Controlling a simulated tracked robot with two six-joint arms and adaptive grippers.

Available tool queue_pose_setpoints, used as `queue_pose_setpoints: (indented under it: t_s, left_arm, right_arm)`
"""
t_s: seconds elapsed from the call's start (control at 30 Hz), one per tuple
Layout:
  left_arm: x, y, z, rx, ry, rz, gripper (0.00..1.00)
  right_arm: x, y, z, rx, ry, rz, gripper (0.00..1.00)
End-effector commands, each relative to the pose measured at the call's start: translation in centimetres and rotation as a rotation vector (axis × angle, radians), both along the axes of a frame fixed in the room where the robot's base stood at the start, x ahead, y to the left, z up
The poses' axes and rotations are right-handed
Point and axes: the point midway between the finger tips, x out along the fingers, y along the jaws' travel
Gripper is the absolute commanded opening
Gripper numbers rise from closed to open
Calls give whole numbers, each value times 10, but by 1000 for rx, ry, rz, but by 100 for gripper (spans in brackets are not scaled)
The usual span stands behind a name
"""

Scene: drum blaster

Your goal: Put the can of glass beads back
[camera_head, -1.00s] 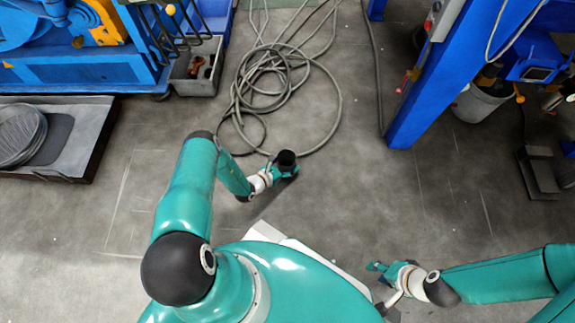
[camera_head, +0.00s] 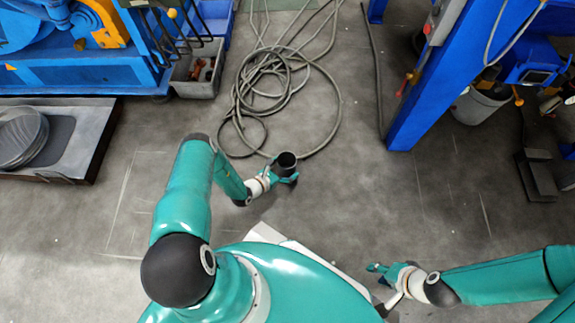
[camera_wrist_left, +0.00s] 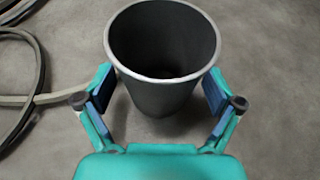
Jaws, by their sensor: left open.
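A dark grey, open-topped can (camera_head: 286,161) is at my left gripper, near the middle of the head view. In the left wrist view the can (camera_wrist_left: 163,95) stands upright between the two fingers of my left gripper (camera_wrist_left: 158,92). The gripper is open, with one blue pad on each side of the can; I cannot tell whether the pads touch it. The can's inside is dark and I cannot make out beads. Whether its base rests on the floor is unclear. My right gripper (camera_head: 376,275) is low in the head view, with nothing visible in it.
Coiled grey cable (camera_head: 262,85) lies on the floor just beyond the can. A blue post (camera_head: 425,95) stands to the right, a blue machine (camera_head: 80,60) and a low tray (camera_head: 85,155) to the left. A grey bin (camera_head: 198,80) is beside the machine.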

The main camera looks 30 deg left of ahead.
Motion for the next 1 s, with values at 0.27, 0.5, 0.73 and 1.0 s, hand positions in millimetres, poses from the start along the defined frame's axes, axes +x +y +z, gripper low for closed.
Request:
queue_pose_setpoints:
  t_s: [0.27, 0.5, 0.73, 1.0]
  left_arm:
    - [-52, 9, 27, -1, 3, 4, 92]
    - [-86, 14, 40, 0, 0, 2, 92]
    - [-95, 15, 42, 2, -1, -1, 92]
    - [-95, 15, 42, 2, -1, -1, 92]
  right_arm:
    - [0, 0, 29, 0, 0, 0, 37]
    - [0, 0, 41, 0, 0, 0, 37]
    - [0, 0, 43, 0, 0, 0, 37]
    - [0, 0, 43, 0, 0, 0, 37]
